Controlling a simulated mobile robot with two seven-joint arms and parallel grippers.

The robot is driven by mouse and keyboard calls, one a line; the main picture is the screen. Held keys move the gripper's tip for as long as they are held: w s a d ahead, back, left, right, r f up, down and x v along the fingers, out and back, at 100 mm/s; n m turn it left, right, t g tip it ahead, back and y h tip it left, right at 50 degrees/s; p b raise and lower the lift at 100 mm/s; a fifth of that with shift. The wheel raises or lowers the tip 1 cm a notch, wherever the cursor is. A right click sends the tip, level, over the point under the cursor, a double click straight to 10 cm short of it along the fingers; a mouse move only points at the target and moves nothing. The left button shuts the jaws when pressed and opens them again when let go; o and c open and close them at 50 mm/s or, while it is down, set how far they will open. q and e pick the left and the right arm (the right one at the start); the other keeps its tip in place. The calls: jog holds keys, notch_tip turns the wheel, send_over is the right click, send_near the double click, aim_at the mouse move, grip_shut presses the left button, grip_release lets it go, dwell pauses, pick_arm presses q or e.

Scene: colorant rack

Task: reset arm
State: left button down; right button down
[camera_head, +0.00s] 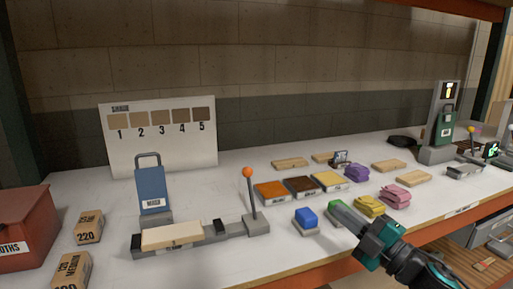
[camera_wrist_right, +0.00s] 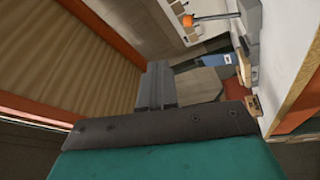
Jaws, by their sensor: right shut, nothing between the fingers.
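My right gripper (camera_head: 340,212) comes in from the lower right in the head view, teal and dark grey. Its fingers are together and empty, over the front of the white workbench (camera_head: 225,268). The fingertips overlap a green block (camera_head: 334,206) in the picture; I cannot tell the gap between them. In the right wrist view the grey fingers (camera_wrist_right: 157,85) also show, with nothing held between them. My left gripper is in neither view.
Colour trays (camera_head: 302,186) sit behind.

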jog(key=s+f+m+g+h, duration=0.2)
jog(key=s+f+m+h, duration=0.3)
jog(key=s+f+m, duration=0.4)
jog(key=s+f+m+g+h, duration=0.3)
jog(key=s+f+m, duration=0.6)
jog(key=s+f, duration=0.6)
notch_tip(320, 180, down, 6)
jog(key=shift+s+a+r+m+g+h, duration=0.2)
jog(key=shift+s+r+m+g+h, duration=0.15)
jog(key=shift+h, duration=0.85)
jog(key=shift+f, duration=0.1)
